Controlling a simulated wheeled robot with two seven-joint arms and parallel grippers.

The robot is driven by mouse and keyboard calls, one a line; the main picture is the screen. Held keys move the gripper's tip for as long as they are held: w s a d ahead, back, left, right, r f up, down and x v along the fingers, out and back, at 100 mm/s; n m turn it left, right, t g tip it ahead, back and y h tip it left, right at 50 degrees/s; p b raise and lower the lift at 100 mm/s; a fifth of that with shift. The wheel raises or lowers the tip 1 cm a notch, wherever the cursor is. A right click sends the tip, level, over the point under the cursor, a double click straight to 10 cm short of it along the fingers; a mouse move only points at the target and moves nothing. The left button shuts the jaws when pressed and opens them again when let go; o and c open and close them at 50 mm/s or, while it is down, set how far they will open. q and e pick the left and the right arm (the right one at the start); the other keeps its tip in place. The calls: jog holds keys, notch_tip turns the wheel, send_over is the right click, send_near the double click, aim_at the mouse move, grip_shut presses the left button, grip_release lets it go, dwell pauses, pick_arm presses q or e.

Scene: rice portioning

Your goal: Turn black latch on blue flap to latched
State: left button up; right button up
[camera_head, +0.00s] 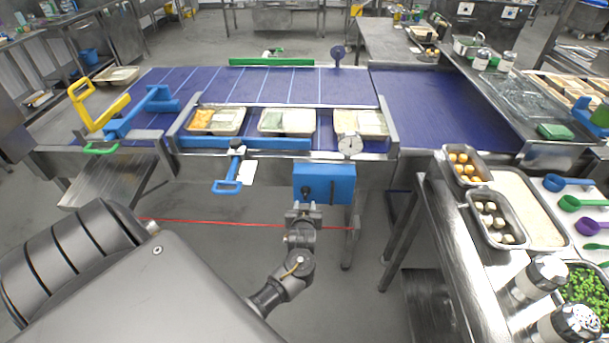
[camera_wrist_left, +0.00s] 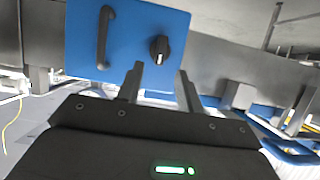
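The blue flap (camera_head: 342,181) is on the front of the conveyor frame, below the belt's edge. It also fills the upper middle of the left wrist view (camera_wrist_left: 136,32). The black latch (camera_wrist_left: 159,48) is a round knob on it, beside a black bar handle (camera_wrist_left: 104,37). In the head view the latch (camera_head: 305,192) is small, just above my left gripper (camera_head: 303,208). In the left wrist view my left gripper (camera_wrist_left: 160,69) has its fingers apart with nothing between them, and the knob appears just beyond the tips. I cannot tell whether they touch. My right gripper is not in view.
Several food trays (camera_head: 287,121) sit on the blue conveyor (camera_head: 250,86) above the flap. A blue handle (camera_head: 228,186) sticks out left of the flap. A steel table (camera_head: 440,222) with egg trays and shakers stands at the right. The floor left of my arm is clear.

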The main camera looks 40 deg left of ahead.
pick_arm(q)
jog(key=shift+v, duration=1.35)
jog(key=s+d+f+m+h, duration=0.2)
jog(key=d+f, duration=0.1)
jog(key=f, duration=0.3)
jog(key=s+d+f+m+g+h, duration=0.1)
jog(key=d+f+m, duration=0.1)
jog(key=f, duration=0.4)
jog(key=s+d+f+m+h, duration=0.2)
jog(key=d+f, duration=0.1)
jog(key=f, duration=0.4)
jog(key=s+d+f+m+g+h, duration=0.1)
jog(key=s+d+f+m+g, duration=0.15)
jog(key=s+f, duration=0.6)
jog(key=s+d+f+g+h, duration=0.1)
jog(key=s+f+g, duration=0.2)
jog(key=s, duration=1.3)
jog(key=s+d+f+m+g+h, duration=0.1)
jog(key=s+f+g, duration=0.2)
jog(key=s+f, duration=0.6)
jog(key=s, duration=0.7)
jog(key=shift+f, duration=0.2)
